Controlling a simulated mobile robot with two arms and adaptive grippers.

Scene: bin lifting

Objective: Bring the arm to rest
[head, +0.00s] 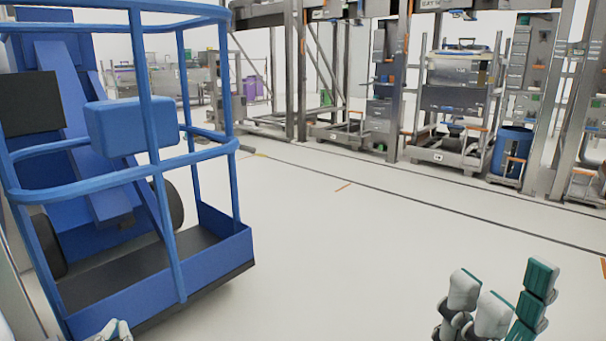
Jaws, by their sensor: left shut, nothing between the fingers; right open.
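My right gripper (506,288) is at the bottom right of the head view. Its pale fingers stand apart from a finger with teal pads, and the space between them is empty. My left gripper (116,331) shows only as a small pale piece at the bottom edge on the left, in front of the blue lift's platform. It is shut, and I see nothing held in it. Most of it and both arms are out of view.
A blue lift with a railed platform (215,234) fills the left side, close to my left gripper. Metal racks (398,100), a wheeled cart with bins (458,100) and a blue barrel (512,150) stand along the back. The white floor (360,240) between is clear.

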